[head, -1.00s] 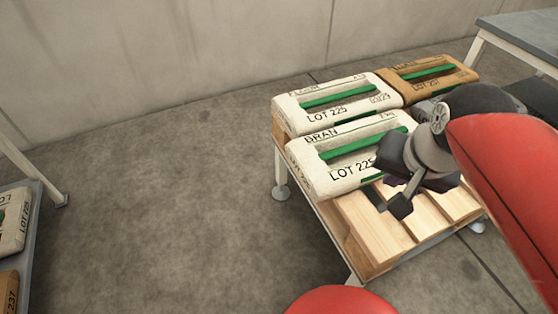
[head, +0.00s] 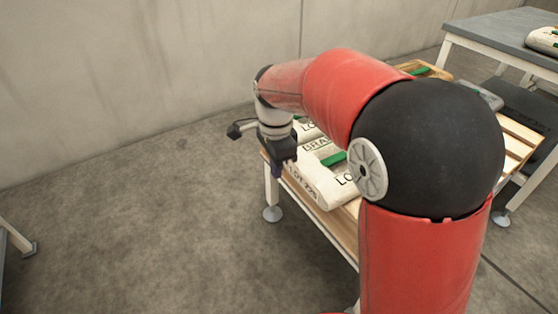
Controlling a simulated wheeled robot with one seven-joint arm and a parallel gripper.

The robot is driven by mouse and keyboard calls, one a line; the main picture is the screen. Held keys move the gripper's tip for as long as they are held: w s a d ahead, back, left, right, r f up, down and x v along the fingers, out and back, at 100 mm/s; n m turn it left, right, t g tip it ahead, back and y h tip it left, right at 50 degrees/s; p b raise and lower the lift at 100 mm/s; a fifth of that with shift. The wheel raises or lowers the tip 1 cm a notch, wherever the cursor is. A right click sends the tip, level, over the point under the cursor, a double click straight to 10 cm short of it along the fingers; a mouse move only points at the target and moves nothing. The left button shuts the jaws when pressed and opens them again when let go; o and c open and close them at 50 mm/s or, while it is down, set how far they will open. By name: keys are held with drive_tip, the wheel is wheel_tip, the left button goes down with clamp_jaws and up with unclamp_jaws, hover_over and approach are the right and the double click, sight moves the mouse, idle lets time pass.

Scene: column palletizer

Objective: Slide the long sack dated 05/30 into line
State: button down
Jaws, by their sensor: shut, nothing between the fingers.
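A white sack marked BRAN and LOT 225 (head: 322,192), with a green strip, lies on the wooden-slatted stand (head: 335,226), its lettered end at the stand's left edge. A second white sack (head: 308,133) lies behind it, mostly covered by my arm. No date is readable now, so I cannot tell which sack is dated 05/30. My gripper (head: 277,174) is shut and empty, pointing down by the left end of the BRAN sack. Whether it touches the sack is unclear.
A brown sack (head: 428,70) shows at the stand's far end. A grey table (head: 490,32) at the back right carries another white sack (head: 543,40). My arm hides much of the stand.

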sight(321, 169)
drive_tip(key=w+d+f, duration=0.1)
drive_tip(key=d+f, duration=0.2)
drive_tip(key=f, duration=0.2)
drive_tip(key=shift+w+d+f+b, duration=0.2)
drive_tip(key=shift+w+d+b, duration=0.15)
drive_tip(key=shift+w+b, duration=0.05)
drive_tip(key=d, duration=0.1)
drive_tip(key=w+d+p, duration=0.1)
drive_tip(key=d, duration=0.1)
drive_tip(key=w+d, duration=0.1)
drive_tip(key=d, duration=0.1)
drive_tip(key=shift+w+p, duration=0.2)
drive_tip(key=shift+p, duration=0.1)
